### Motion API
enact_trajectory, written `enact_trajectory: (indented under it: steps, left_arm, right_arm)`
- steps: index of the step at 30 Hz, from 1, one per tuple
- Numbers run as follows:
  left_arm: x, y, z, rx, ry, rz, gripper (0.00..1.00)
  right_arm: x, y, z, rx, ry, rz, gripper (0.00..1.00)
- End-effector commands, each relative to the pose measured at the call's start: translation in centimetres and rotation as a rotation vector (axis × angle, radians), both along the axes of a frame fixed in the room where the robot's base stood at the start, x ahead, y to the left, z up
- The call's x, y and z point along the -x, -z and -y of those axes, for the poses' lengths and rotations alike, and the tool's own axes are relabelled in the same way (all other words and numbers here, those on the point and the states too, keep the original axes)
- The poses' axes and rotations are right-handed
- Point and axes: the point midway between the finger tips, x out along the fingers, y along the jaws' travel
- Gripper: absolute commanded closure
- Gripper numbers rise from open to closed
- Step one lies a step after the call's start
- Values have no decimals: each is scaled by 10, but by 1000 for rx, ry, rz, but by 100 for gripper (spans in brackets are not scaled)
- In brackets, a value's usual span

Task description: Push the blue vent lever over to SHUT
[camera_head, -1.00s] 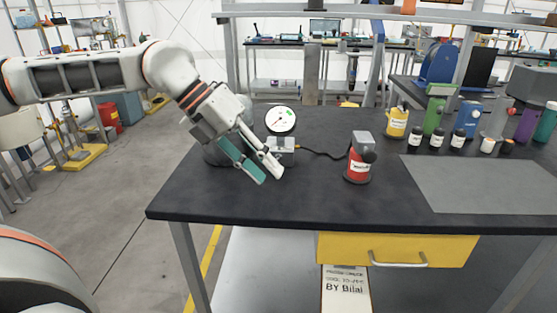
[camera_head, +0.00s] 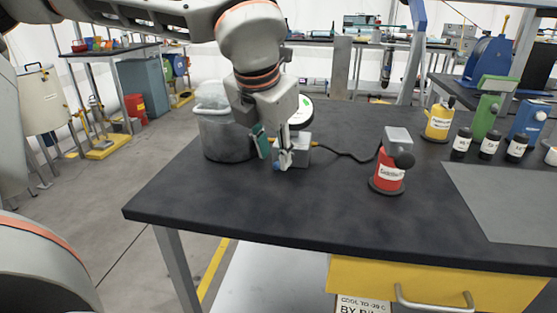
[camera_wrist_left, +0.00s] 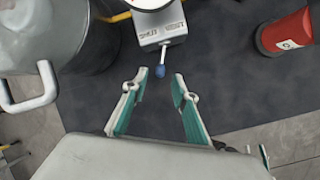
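The blue vent lever is a blue knob (camera_wrist_left: 160,72) on a short pale stem, sticking out from a grey box (camera_wrist_left: 162,25) in the left wrist view. In the head view the blue knob (camera_head: 277,166) shows low beside the fingers, in front of the grey box (camera_head: 319,154). The box carries a round white dial (camera_head: 299,112).
A grey metal pot (camera_head: 222,135) stands left of the box, close to my gripper. A red container (camera_head: 389,172) stands to the right, with a dark cable (camera_head: 345,155) running toward it. Bottles stand farther right. The black tabletop (camera_head: 270,212) in front is clear.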

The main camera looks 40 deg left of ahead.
Motion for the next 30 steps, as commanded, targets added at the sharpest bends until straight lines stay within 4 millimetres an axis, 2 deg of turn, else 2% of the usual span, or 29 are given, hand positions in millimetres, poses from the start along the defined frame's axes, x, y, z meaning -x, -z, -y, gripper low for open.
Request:
enact_trajectory:
  steps: [1, 5, 15, 16, 18, 19, 26, 30]
  left_arm:
    - [-3, 9, -1, 2, 1, -6, 72]
    - [-7, 18, -3, 2, 0, -3, 72]
    - [-8, 20, -4, 2, 1, 2, 72]
    - [-8, 20, -4, 2, 1, 2, 77]
    - [-8, 20, -4, 2, 1, 2, 95]
    - [-8, 20, -4, 2, 0, 1, 100]
    - [-8, 20, -5, 2, 13, 1, 100]
    - [-8, 20, -11, 4, 95, 2, 100]
  right_arm:
    - [0, 1, -1, -5, 1, -1, 60]
    - [-1, -2, -3, -13, 3, 4, 60]
    - [-2, -4, -3, -17, 4, 8, 60]
    - [-2, -4, -3, -17, 4, 8, 60]
    - [-2, -4, -3, -17, 4, 8, 60]
    - [-2, -4, -3, -17, 4, 8, 60]
    - [-2, -3, -3, -17, 3, 7, 60]
    - [-1, -1, -4, -18, 3, 2, 60]
